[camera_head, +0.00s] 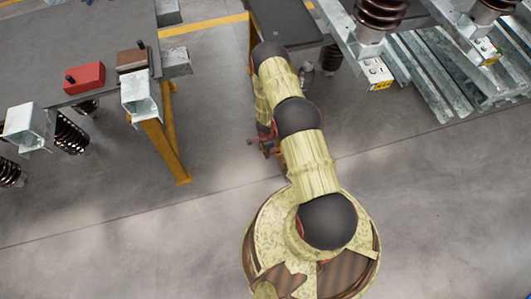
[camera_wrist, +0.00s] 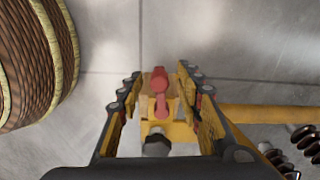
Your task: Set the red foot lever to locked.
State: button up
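The red foot lever (camera_wrist: 159,92) shows in the middle of the wrist view, on a small yellow block at the end of a yellow beam (camera_wrist: 250,114). Its rounded end points up in the picture. My gripper (camera_wrist: 156,82) is open, with one finger on each side of the lever and gaps visible between. I cannot tell how far the fingertips are from the lever in depth. In the head view my gripper (camera_head: 265,147) is small and partly hidden by my arm; the lever cannot be made out there.
A dark bolt head (camera_wrist: 157,143) sits just below the lever. Brown ribbed insulators (camera_wrist: 302,140) stand at lower right. In the head view, a dark table (camera_head: 60,55) on yellow legs carries a red block (camera_head: 84,77). Grey steel rails (camera_head: 440,75) lie at right. Open floor (camera_head: 110,220) lies at lower left.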

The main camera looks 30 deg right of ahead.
jog(key=shift+f, duration=0.2)
jog(key=shift+c, duration=0.6)
jog(key=c, duration=0.7)
grip_shut()
